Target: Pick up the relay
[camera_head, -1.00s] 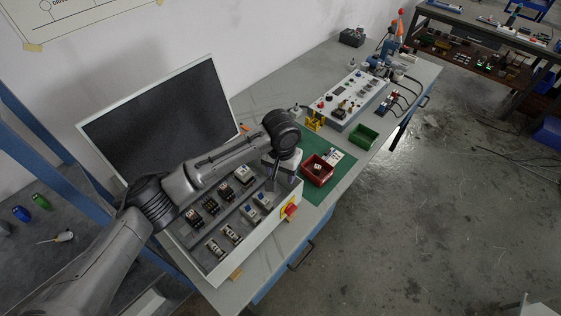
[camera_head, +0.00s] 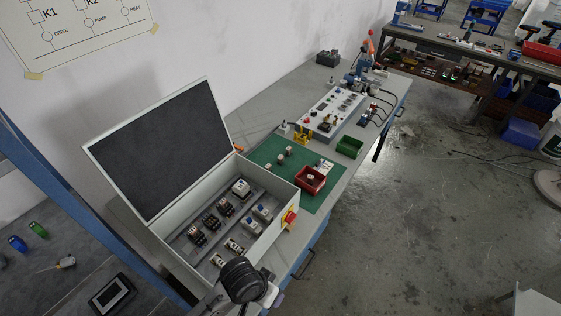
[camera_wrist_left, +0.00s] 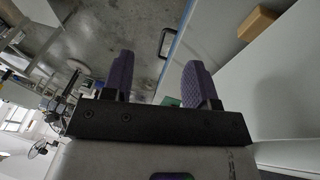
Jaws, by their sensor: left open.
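I cannot single out the relay. Several small modules sit in rows in the open white-walled box (camera_head: 172,232): dark ones (camera_head: 211,221), a larger pale one (camera_head: 241,187), and grey-blue ones (camera_head: 263,213). My left gripper shows in the left wrist view (camera_wrist_left: 158,66) with two purple ridged fingers apart and nothing between them. In the head view its dark wrist is at the bottom, by the box's near corner, and the fingertips are not clear. My right gripper is not in view.
The box's dark-faced lid (camera_head: 160,150) stands open. A red knob (camera_head: 289,217) juts from its right wall. A red bin (camera_head: 310,180) and a few small pieces (camera_head: 280,158) lie on the green mat (camera_head: 325,199). A green bin (camera_head: 349,147) stands beyond. A tan block (camera_wrist_left: 258,22) shows near the gripper.

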